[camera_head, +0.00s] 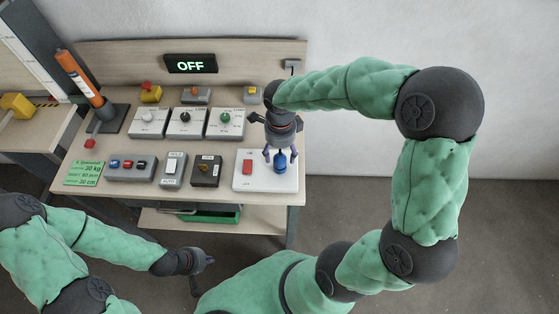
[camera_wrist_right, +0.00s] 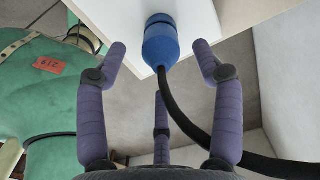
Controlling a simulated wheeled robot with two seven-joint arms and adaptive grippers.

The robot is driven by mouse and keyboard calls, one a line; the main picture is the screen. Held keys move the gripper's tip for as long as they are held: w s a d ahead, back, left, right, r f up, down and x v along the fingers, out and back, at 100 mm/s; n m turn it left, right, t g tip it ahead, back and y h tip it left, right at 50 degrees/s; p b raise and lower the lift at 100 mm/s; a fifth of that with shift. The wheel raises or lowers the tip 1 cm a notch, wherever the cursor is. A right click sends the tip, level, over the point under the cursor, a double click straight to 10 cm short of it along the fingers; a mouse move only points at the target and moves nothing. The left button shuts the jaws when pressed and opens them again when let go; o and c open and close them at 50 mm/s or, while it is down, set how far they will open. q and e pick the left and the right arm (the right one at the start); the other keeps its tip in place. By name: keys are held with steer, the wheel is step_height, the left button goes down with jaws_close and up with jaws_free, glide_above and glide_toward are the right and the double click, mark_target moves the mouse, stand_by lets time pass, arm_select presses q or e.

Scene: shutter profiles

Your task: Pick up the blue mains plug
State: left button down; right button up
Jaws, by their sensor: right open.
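The blue mains plug (camera_head: 280,162) stands on the right part of a white panel (camera_head: 257,184) at the right end of the bench. In the right wrist view the plug (camera_wrist_right: 161,45) shows with its black cable running down and to the right. My right gripper (camera_head: 280,152) is above the plug, open, with its purple fingers (camera_wrist_right: 160,62) spread on either side of it. A gap shows between the fingers and the plug. My left gripper (camera_head: 206,260) is low in front of the bench, away from the plug. Its fingers are too small to read.
A red switch (camera_head: 247,167) sits beside the plug on the white panel. Several control boxes, including a black one (camera_head: 205,171), stand to the left. A display reading OFF (camera_head: 190,64) is on the back board. The floor right of the bench is clear.

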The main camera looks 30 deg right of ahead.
mark_target(280, 160)
step_height(280, 160, down, 5)
steer(key=shift+w+b, duration=0.15)
steer(key=shift+b, duration=0.45)
steer(key=shift+c, duration=0.2)
steer(key=c, duration=1.2)
